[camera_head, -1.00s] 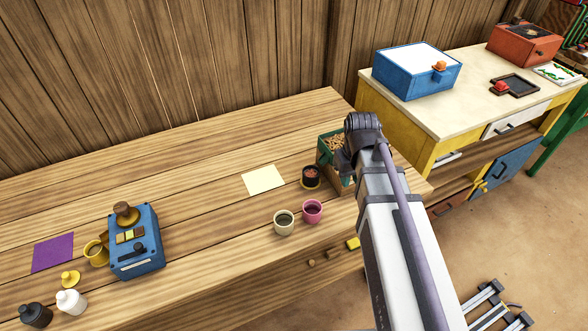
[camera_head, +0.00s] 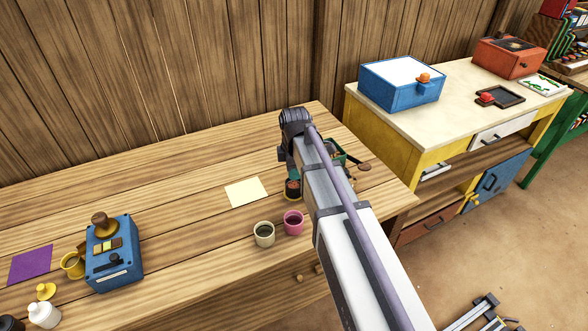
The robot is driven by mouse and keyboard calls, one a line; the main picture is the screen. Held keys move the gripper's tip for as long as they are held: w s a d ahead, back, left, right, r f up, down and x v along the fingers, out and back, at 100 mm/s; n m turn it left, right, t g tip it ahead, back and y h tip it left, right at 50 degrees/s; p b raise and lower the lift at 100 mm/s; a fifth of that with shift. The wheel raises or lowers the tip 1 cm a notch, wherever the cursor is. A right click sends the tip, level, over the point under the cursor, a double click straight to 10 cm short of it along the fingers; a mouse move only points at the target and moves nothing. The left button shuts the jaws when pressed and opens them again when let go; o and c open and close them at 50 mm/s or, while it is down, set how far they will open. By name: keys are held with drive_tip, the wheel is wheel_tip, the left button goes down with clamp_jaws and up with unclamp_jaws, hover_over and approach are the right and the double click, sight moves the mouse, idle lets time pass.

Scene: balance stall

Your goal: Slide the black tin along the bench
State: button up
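A small black tin (camera_head: 293,195) with a reddish-brown top stands on the wooden bench (camera_head: 190,160), right of the pale yellow sheet. My arm covers part of it. The arm's dark joint is above and behind the tin in the picture, and a dark link hangs down from it toward the tin. My gripper's fingers are hidden behind the arm, so I cannot see whether they touch the tin.
A cream cup (camera_head: 264,234) and a pink cup (camera_head: 293,223) stand in front of the tin. A green crate (camera_head: 336,148) is mostly behind my arm. The yellow sheet (camera_head: 246,192) lies flat to the left. A blue box device (camera_head: 113,255) stands further left, with open bench between.

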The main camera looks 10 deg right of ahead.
sight(294, 197)
wheel_tip(294, 197, down, 10)
drive_tip(key=b, duration=0.9)
drive_tip(key=shift+w+f, duration=0.1)
drive_tip(key=shift+f, duration=0.05)
clamp_jaws()
